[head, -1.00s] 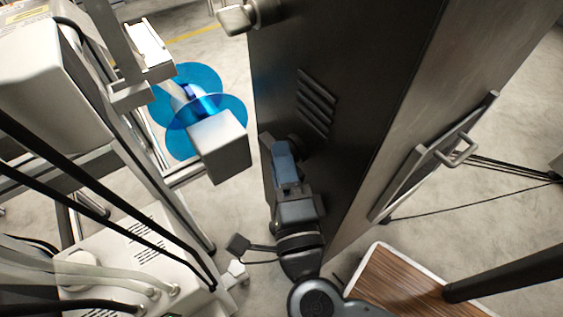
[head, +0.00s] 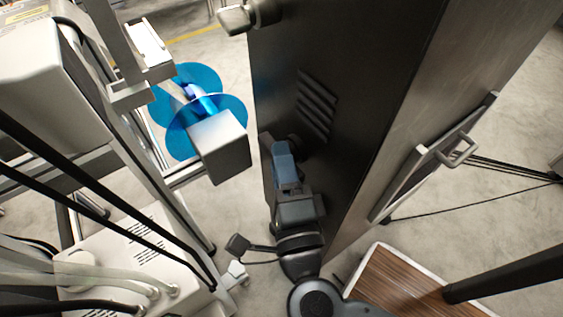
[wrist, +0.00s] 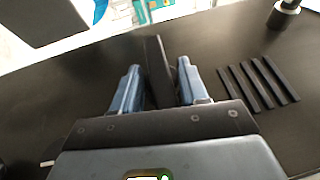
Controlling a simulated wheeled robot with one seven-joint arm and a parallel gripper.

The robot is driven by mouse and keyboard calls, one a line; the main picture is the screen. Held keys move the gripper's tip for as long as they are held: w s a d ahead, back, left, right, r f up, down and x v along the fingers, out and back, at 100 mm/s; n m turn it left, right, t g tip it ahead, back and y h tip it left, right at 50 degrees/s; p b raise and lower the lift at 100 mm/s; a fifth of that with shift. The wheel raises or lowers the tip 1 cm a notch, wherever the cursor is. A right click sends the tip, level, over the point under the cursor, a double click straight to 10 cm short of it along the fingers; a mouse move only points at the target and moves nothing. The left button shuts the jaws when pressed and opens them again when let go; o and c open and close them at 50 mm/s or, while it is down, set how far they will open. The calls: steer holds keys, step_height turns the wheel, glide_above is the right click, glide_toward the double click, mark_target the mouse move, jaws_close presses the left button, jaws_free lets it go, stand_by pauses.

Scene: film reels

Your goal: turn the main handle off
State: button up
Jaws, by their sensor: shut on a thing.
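The main handle (wrist: 153,47) is a black bar on the dark face of a tall cabinet (head: 345,60). In the wrist view it stands between the two blue-grey fingers of my gripper (wrist: 159,72), which is shut on it. In the head view my gripper (head: 282,148) is against the cabinet's left face, below the vent slats (head: 317,105). There the fingers and wrist hide most of the handle. The cabinet's slats (wrist: 258,83) also show to the right of the fingers in the wrist view.
A machine with a grey box (head: 220,146) and blue film reels (head: 215,78) stands close on the left. A metal knob (head: 235,18) sticks out at the cabinet's top left. A wood-topped piece (head: 400,290) is at the lower right. Cables hang at the left.

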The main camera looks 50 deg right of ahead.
steer(key=shift+f, duration=0.1)
steer(key=o, duration=0.7)
steer(key=shift+v, duration=3.9)
